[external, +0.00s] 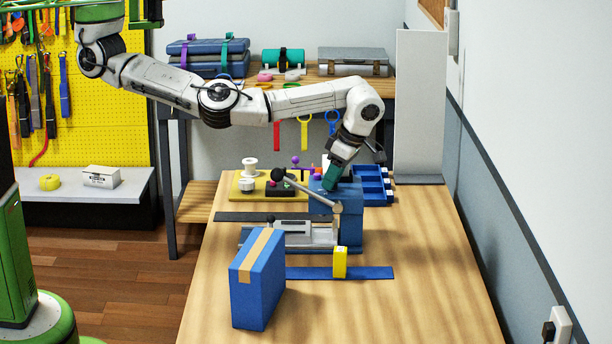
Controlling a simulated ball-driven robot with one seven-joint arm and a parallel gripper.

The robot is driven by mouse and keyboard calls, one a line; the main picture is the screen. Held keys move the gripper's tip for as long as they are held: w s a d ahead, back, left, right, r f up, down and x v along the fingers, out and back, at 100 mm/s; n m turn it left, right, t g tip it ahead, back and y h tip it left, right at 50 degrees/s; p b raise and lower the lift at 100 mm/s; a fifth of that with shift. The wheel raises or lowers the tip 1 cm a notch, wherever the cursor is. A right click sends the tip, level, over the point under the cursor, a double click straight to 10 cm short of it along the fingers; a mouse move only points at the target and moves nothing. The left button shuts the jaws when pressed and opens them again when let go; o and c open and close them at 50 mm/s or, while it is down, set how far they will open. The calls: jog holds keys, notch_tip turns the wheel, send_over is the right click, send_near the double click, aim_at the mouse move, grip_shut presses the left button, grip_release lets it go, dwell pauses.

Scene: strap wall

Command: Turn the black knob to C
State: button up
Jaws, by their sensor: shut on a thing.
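My gripper (331,180), with a green end, points down at the top of the blue machine (350,228) on the table. It is shut at the machine's top, where the black knob is hidden by the fingers. The knob's pointer and the letter C are too small or covered, so I cannot tell which way the knob points. A grey lever (308,190) with a dark ball end slants up to the left from the machine.
A blue box with a tan strap (258,278) stands in front. A yellow block (340,263) stands by a blue strap (372,273). A yellow board (238,205) with spools lies behind left; blue bins (374,187) stand behind right. The table's right front is clear.

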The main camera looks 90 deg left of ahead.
dwell(0.3)
jog(key=o, duration=1)
jog(key=shift+o, duration=0.2)
jog(key=v, duration=0.3)
jog(key=shift+w+r+b, duration=0.2)
jog(key=shift+r+b, duration=0.1)
jog(key=shift+b, duration=0.05)
notch_tip(320, 180, up, 8)
jog(key=p, duration=0.3)
jog(key=shift+w+d, duration=0.15)
jog(key=shift+r, duration=0.1)
